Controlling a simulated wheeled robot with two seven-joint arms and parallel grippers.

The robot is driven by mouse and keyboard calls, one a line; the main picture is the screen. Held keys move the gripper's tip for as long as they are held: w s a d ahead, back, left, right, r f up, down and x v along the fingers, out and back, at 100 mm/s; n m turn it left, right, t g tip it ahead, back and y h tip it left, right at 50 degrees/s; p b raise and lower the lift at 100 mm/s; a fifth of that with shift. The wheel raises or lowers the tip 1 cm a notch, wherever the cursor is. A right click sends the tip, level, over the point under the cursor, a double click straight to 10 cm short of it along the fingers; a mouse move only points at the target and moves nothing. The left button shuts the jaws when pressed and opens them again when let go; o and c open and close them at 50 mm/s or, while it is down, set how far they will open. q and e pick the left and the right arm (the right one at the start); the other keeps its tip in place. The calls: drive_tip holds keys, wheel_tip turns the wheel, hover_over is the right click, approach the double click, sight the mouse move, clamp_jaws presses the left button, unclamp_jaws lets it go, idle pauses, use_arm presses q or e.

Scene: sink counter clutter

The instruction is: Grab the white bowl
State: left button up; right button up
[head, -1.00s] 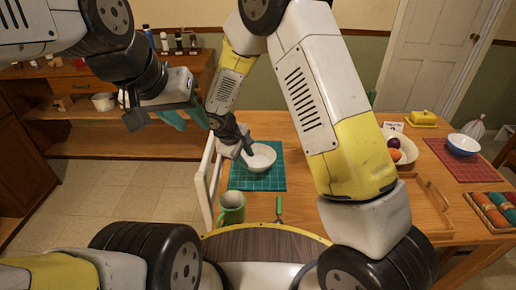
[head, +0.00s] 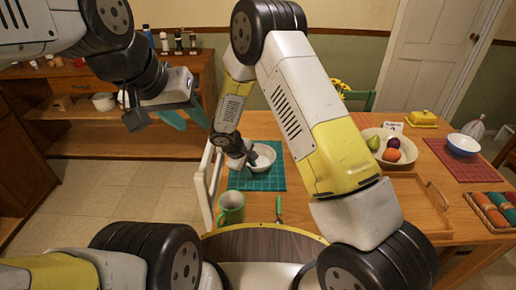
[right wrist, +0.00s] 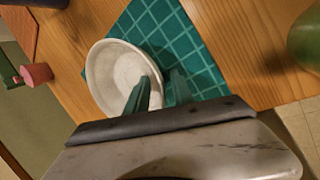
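The white bowl (head: 267,157) stands upright on the green gridded mat (head: 262,182). It also shows in the right wrist view (right wrist: 108,72). My right gripper (right wrist: 160,82) is at the bowl's rim, with one teal finger inside the bowl and the other outside over the mat (right wrist: 192,50). A gap shows between the fingers, so it looks open around the rim; whether a finger touches the wall is unclear. In the head view my right gripper (head: 248,160) partly covers the bowl's left side. My left gripper (head: 190,120) is open and empty, away from the bowl.
A green mug (head: 231,207) and a green-handled utensil (head: 279,209) are near the table's front. A fruit bowl (head: 408,152), wooden tray (head: 420,208) and blue bowl (head: 463,146) stand to the right. A white chair-like frame (head: 205,185) borders the table's left edge.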

clamp_jaws()
idle(1.2)
